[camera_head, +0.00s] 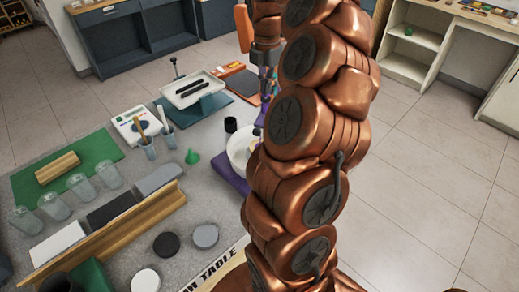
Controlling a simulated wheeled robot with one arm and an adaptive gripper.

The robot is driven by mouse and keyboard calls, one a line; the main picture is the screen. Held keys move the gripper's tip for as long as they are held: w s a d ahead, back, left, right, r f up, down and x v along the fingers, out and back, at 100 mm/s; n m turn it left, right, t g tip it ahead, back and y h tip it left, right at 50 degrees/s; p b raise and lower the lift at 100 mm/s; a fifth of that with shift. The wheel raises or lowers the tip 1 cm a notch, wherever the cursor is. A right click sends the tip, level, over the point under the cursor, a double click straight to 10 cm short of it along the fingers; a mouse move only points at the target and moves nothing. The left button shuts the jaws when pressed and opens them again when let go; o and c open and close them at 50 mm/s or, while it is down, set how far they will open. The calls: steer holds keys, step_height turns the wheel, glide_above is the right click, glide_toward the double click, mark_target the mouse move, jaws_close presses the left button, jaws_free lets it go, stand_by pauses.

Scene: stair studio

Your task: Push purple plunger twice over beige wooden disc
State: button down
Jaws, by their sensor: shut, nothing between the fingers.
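My gripper (266,88) points down beside my large copper arm, over the back right of the table. It is shut and empty, and its fingertips are small and partly hidden. Small purple and blue parts show around it, but I cannot tell whether one is the purple plunger. A white round bowl (236,148) stands below and left of it on a purple mat (229,176). My arm hides the right side of both. I cannot make out the beige wooden disc.
A green funnel (192,157), a black cup (230,125) and beakers (148,148) with wooden handles stand left of the bowl. Grey floor lies right of my arm.

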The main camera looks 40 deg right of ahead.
steer(key=shift+f, duration=0.3)
steer(key=shift+r, duration=0.1)
steer(key=shift+r+p, duration=1.15)
steer(key=shift+r, duration=0.55)
step_height(320, 180, up, 6)
steer(key=p, duration=0.4)
